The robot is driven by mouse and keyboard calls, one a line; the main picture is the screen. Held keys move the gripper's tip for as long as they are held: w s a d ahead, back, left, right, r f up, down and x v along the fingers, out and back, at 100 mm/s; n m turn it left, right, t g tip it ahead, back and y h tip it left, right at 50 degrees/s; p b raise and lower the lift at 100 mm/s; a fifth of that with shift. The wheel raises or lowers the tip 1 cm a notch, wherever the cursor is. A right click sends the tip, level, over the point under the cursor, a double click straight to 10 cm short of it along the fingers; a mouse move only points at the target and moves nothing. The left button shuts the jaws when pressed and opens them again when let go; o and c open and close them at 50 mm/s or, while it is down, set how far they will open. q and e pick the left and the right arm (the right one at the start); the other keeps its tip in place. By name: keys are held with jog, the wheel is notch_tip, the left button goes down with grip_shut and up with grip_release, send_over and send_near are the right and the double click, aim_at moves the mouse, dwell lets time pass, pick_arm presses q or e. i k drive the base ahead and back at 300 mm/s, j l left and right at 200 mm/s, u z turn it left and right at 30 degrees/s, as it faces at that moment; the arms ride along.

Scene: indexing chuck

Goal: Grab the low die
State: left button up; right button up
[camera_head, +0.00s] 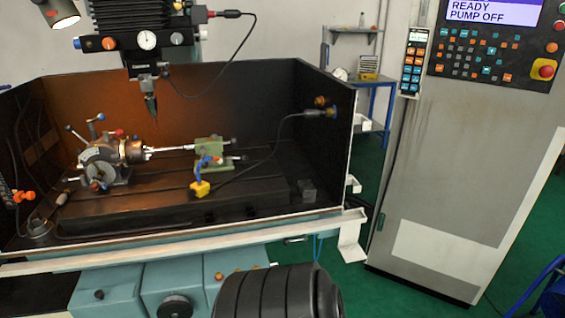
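No part in the head view can be made out clearly as the low die. A small dark block (307,190) sits at the right end of the machine table, too dark to identify. The indexing chuck (107,160) stands at the left of the table, with a thin bright shaft (168,150) reaching from it towards a green tailstock (210,152). Neither of my grippers shows in this view.
The machine tank has dark walls and a pale front rail (180,250). A spindle head with a pointed tool (151,106) hangs above the table. A yellow block (200,189) on a cable lies near the tailstock. A grey control cabinet (470,150) stands at right.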

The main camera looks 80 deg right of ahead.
aim_at(306, 187)
jog(key=k+z, duration=0.1)
jog(key=z, duration=2.8)
